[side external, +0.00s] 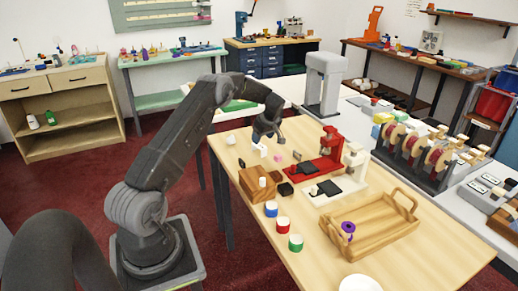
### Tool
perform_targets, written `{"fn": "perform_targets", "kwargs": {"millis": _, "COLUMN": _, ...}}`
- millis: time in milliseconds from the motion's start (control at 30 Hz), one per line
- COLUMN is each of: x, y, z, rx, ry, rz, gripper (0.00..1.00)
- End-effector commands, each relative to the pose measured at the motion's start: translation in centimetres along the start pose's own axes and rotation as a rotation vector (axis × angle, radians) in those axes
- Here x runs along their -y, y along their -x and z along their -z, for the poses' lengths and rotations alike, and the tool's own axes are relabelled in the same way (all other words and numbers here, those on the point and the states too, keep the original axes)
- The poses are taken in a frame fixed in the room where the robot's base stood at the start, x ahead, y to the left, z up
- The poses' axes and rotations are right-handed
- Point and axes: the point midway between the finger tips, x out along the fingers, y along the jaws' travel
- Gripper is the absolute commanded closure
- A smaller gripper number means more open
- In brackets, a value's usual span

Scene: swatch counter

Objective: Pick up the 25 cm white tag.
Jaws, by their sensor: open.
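A small white tag-like piece (260,149) shows on the wooden table, just below my gripper; no size marking can be read on it. My gripper (268,138) is open and points down above the table's far left part. From this angle I cannot tell how large the gap is between its fingers and the white piece. A pink heart-shaped piece (278,158) lies close by on the right, and another small piece (297,156) is farther right.
A wooden block (252,190), a red press (327,158) and a white press (349,177) stand nearby. Several coloured cans (283,224) and a wooden tray (375,238) with a purple spool (348,228) are nearer the front.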

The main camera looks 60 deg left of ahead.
Motion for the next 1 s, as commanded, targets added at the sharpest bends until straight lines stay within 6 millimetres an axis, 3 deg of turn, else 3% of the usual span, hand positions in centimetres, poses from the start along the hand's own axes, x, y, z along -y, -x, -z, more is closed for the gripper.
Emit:
{"fn": "perform_targets", "kwargs": {"millis": 167, "x": 0.1, "y": -0.9, "z": -0.1, "rx": 0.000, "ry": 0.000, "rz": -0.001, "gripper": 0.36}}
{"fn": "perform_targets", "kwargs": {"millis": 500, "x": 0.5, "y": -5.2, "z": -0.3, "rx": 0.000, "ry": 0.000, "rz": -0.003, "gripper": 0.36}}
{"fn": "perform_targets", "kwargs": {"millis": 733, "x": 0.5, "y": -5.4, "z": -0.3, "rx": -0.001, "ry": -0.001, "rz": -0.005, "gripper": 0.36}}
{"fn": "perform_targets", "kwargs": {"millis": 1000, "x": 0.5, "y": -5.4, "z": -0.3, "rx": 0.000, "ry": -0.001, "rz": -0.004, "gripper": 0.62}}
